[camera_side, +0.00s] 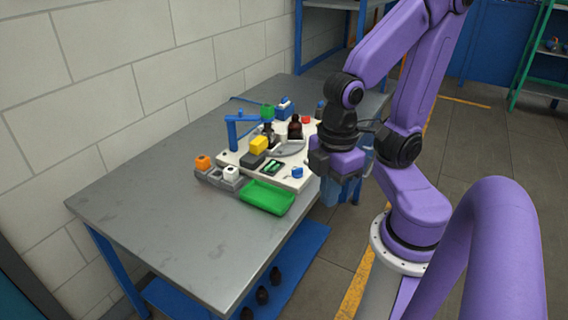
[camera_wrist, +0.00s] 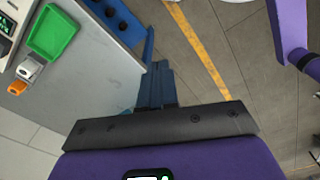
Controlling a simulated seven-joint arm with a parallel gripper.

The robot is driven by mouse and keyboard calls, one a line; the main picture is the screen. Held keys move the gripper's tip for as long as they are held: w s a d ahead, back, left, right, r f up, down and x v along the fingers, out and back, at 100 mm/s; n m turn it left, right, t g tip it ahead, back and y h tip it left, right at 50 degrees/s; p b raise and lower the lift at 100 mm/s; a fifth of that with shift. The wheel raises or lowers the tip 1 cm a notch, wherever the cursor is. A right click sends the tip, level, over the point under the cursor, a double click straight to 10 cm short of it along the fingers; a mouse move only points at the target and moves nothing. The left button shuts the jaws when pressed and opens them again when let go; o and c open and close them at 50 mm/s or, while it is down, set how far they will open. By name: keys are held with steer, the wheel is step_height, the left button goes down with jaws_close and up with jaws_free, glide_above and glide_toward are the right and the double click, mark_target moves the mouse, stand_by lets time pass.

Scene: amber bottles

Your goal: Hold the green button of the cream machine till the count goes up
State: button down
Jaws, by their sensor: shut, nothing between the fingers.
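The cream machine (camera_side: 298,183) is a low cream base on the metal table, carrying a dark panel (camera_side: 272,168) with small green marks. Part of that panel shows at the upper left edge of the wrist view (camera_wrist: 4,23). A green piece (camera_side: 267,110) stands at the machine's back; I cannot tell whether it is the button. The count is too small to read. My gripper (camera_side: 329,192), with blue fingers, is shut and empty, beyond the table's right edge and apart from the machine. Its fingers (camera_wrist: 156,84) point over the floor in the wrist view.
A green tray (camera_side: 267,197) lies at the machine's front. Grey boxes with an orange top (camera_side: 203,162) and a white top (camera_side: 231,172) stand left of it. An amber bottle (camera_side: 295,128), a yellow block (camera_side: 258,144) and a blue post crowd the machine. The table's front left is clear.

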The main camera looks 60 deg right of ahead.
steer(key=w+d+f+m+g+y, duration=0.1)
steer(key=w+m+g+y, duration=0.1)
steer(key=w+m, duration=1.1)
steer(key=w+d+f+m+t+y, duration=0.25)
steer(key=w+d+m, duration=0.55)
steer(key=w+d, duration=0.4)
steer(key=w+d+f+m+t, duration=0.15)
steer(key=d+m, duration=0.25)
steer(key=d, duration=0.4)
steer(key=w+d+f+m+t, duration=0.1)
steer(key=w+d+m+t, duration=0.2)
steer(key=d, duration=0.5)
steer(key=s+d+f+m+t+h, duration=0.1)
steer(key=s+d+m, duration=0.3)
steer(key=d, duration=0.4)
steer(key=s+d+f+m+t+h, duration=0.2)
steer(key=s+d+m, duration=0.3)
steer(key=d, duration=0.3)
steer(key=shift+d+f+t, duration=0.2)
steer(key=shift+f+t, duration=0.05)
steer(key=shift+t, duration=0.15)
steer(key=shift+f, duration=0.15)
